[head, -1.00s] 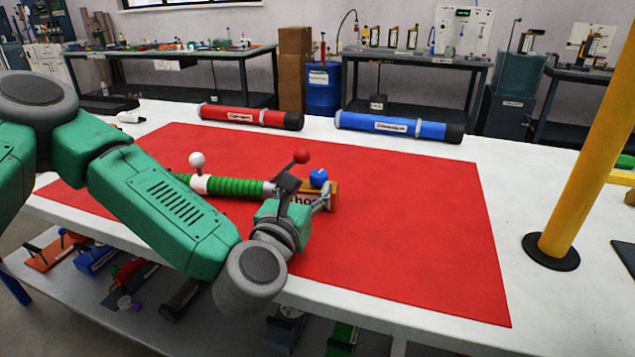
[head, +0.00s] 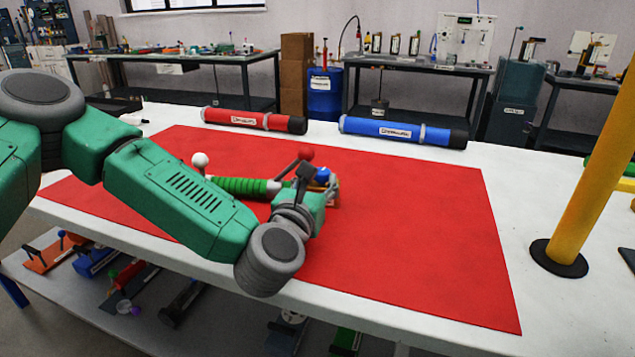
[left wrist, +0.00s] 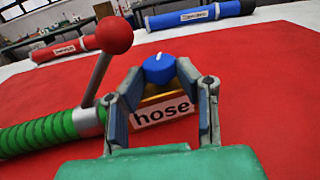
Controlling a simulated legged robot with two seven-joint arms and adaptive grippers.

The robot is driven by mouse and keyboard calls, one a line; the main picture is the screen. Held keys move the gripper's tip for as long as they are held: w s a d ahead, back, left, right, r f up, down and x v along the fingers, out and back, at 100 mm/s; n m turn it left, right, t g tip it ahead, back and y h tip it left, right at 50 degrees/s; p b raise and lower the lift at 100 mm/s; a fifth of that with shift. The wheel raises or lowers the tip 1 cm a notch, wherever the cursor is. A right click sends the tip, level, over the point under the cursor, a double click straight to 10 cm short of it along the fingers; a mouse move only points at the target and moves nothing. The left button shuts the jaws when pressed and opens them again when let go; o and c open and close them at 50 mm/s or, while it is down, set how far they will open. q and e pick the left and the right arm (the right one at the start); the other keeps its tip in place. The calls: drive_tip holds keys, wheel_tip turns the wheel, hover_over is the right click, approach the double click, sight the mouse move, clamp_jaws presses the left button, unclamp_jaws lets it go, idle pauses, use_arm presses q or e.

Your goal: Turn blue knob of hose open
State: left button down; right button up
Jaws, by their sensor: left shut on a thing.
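The green ribbed hose (head: 240,187) lies on the red mat, and also shows in the left wrist view (left wrist: 38,134). Its right end meets an orange-edged block with a white "hose" label (left wrist: 162,113). The blue knob (head: 322,175) sits on top of this block; it has a white mark in the left wrist view (left wrist: 159,69). My left gripper (left wrist: 160,74) is shut on the blue knob, with a fingertip at each side of it. In the head view my wrist hides most of the block. My right gripper is not in view.
A red-ball lever (left wrist: 114,36) rises close to the left finger. A white ball (head: 200,160) stands by the hose's far end. Red (head: 250,120) and blue (head: 395,131) tubes lie behind the red mat (head: 420,230). A yellow post (head: 590,170) stands right. The mat's right side is clear.

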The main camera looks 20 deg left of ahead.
use_arm(q)
drive_tip(key=shift+d+f+m+h, duration=0.15)
drive_tip(key=shift+d+m+h, duration=0.55)
drive_tip(key=shift+h, duration=0.4)
drive_tip(key=m+h+b, duration=0.1)
drive_tip(key=h, duration=0.1)
drive_tip(key=shift+d+m+g+h, duration=0.15)
drive_tip(key=shift+m+g+h, duration=0.15)
drive_tip(key=shift+m+h, duration=0.1)
drive_tip(key=shift+a+m+g+h+b, duration=0.4)
drive_tip(key=shift+m+h+b, duration=0.35)
drive_tip(key=shift+h, duration=0.25)
drive_tip(key=shift+a+m+h, duration=0.2)
drive_tip(key=shift+m+h, duration=0.05)
drive_tip(key=shift+h, duration=0.15)
drive_tip(key=c, duration=1.3)
unclamp_jaws()
drive_tip(key=shift+d, duration=0.25)
drive_tip(key=shift+o, duration=0.6)
drive_tip(key=shift+d, duration=0.3)
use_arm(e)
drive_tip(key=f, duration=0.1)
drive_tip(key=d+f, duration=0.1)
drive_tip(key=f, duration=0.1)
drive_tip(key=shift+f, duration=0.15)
